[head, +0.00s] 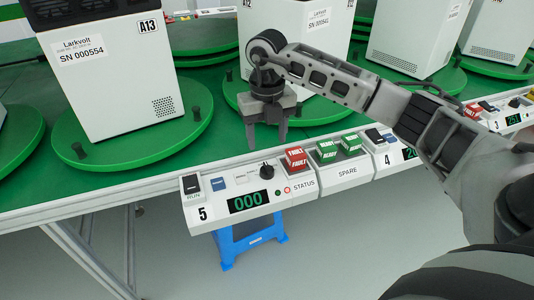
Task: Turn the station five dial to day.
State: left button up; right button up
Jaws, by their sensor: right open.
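The station five panel (203,222) is a white box at the front edge of the green line, marked 5. Its dial (266,171) is a small black knob on the panel top; which way it points is too small to tell. A display (248,202) on the panel reads 000 in green. My right gripper (267,142) is open and empty, fingers pointing down. In the picture its fingertips are just above the dial, apart from it. My left gripper is not in view.
A blue button (218,184) and a black switch (191,184) sit left of the dial. Red STATUS blocks (296,158) and green SPARE blocks (327,150) stand close on its right. Green turntables (140,134) carry white machines (113,80) behind. A blue stool (252,238) stands below.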

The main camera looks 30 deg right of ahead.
notch_tip(320, 180, up, 6)
jog(key=shift+r, duration=0.25)
dwell(0.5)
